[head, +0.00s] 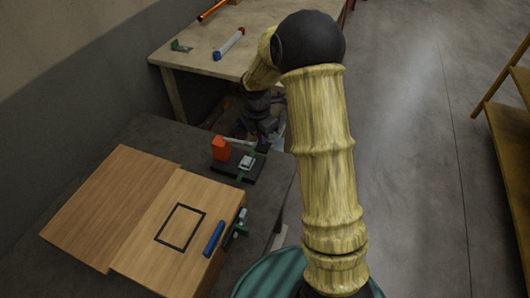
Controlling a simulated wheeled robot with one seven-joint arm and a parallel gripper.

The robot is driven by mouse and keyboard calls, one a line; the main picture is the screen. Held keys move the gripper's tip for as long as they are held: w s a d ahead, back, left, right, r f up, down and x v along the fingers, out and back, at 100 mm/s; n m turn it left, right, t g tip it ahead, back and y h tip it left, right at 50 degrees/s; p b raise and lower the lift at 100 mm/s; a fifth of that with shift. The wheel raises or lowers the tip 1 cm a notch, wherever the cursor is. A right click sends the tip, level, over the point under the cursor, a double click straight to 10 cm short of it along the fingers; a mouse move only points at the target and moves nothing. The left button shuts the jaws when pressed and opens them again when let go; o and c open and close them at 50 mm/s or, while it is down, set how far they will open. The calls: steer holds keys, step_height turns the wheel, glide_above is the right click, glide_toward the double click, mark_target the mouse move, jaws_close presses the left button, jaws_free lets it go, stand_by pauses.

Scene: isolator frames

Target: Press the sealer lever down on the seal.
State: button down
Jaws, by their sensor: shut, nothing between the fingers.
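The sealer stands on the dark table, with an orange post (221,149) and a black base (262,165). Its pale lever (240,142) runs from the top of the post to the right and looks raised above the base. A small silver block (247,161) and a green piece (244,176) sit on the base under the lever. My gripper (262,146) is dark and small in this view, pointing down close to the lever's right end. It is shut and holds nothing. I cannot tell whether it touches the lever.
A wooden board (150,195) with a black square outline lies in front of the sealer. A blue cylinder (214,238) and a dark tool with green (236,230) lie at its right edge. A pale table (200,50) stands behind, and shelves (510,150) at right.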

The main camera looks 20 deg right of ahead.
mark_target(262, 149)
steer(key=shift+d+f+b, duration=0.15)
steer(key=shift+f+b, duration=0.9)
steer(key=shift+f, duration=0.4)
steer(key=shift+f+b, duration=0.8)
steer(key=shift+f, duration=1.2)
steer(key=shift+r, duration=0.15)
steer(key=shift+a+r+p, duration=0.2)
steer(key=shift+a+p, duration=0.05)
steer(key=shift+p, duration=0.05)
steer(key=shift+s+a+r+p, duration=0.15)
steer(key=shift+s+a+p, duration=0.15)
steer(key=shift+a, duration=0.3)
steer(key=shift+s+a+r+p, duration=0.15)
steer(key=shift+s+a+p, duration=0.15)
steer(key=shift+a, duration=0.3)
steer(key=shift+r, duration=0.15)
